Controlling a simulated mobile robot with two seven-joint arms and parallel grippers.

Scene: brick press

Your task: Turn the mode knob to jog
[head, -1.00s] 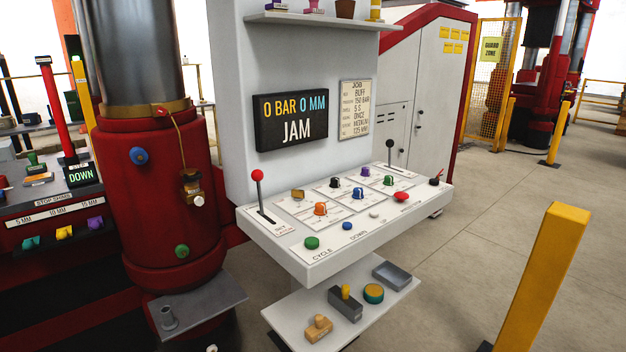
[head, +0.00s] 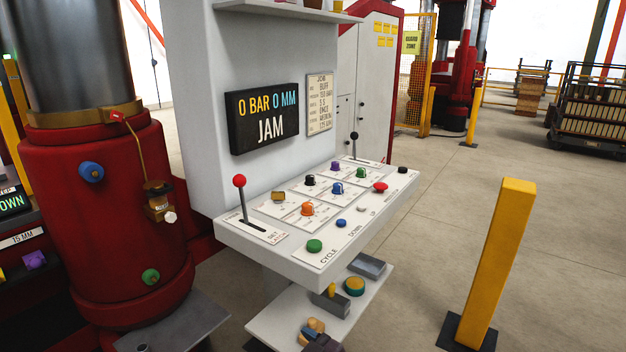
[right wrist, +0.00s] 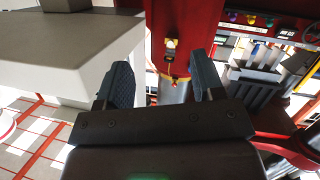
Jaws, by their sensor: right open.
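The control panel (head: 282,240) is a white sloping console in the middle of the head view. It carries several knobs: ochre (head: 278,196), orange (head: 307,209), black (head: 310,180), blue (head: 336,188), purple (head: 335,167) and green (head: 361,173). The small labels beside them are too fine to read, so I cannot tell which is the mode knob or where it points. My right gripper (right wrist: 164,84) is open and empty in its wrist view, beside a pale slab edge. A dark blue-grey shape at the head view's bottom edge may be part of it. My left gripper is not in view.
A red-knobbed lever (head: 240,200) and a black-knobbed lever (head: 354,145) stand on the console. Push buttons, including a green one (head: 314,246), line its front. The display (head: 262,116) reads 0 BAR 0 MM JAM. A yellow post (head: 500,265) stands right; a lower shelf (head: 285,328) holds loose items.

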